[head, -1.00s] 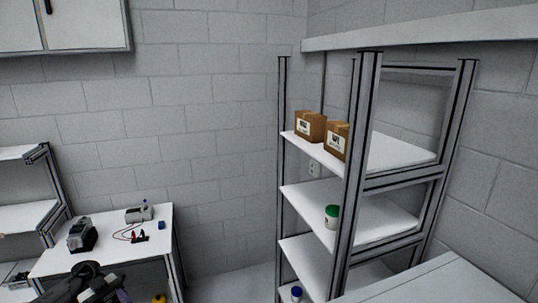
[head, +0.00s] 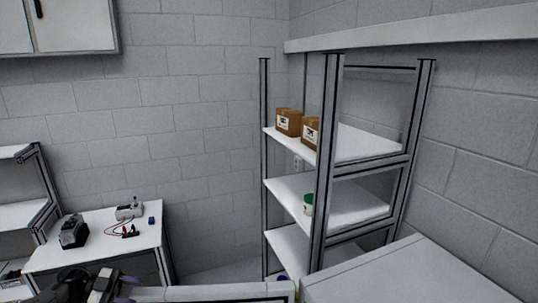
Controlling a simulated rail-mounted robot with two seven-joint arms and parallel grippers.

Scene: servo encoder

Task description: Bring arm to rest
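A dark part of my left arm and gripper (head: 104,287) shows at the bottom left edge of the head view, in front of the white table. It is cut off by the frame, and I cannot tell whether its fingers are open or shut. A small purple piece (head: 131,279) shows beside it; I cannot tell what it belongs to. My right arm and gripper are not in view.
A white table (head: 85,253) holds a dark device (head: 74,231) and a grey meter (head: 129,211) with leads. A metal shelf rack (head: 351,206) holds two cardboard boxes (head: 289,122) and a green-lidded jar (head: 308,203). A pale surface (head: 400,275) fills the lower right.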

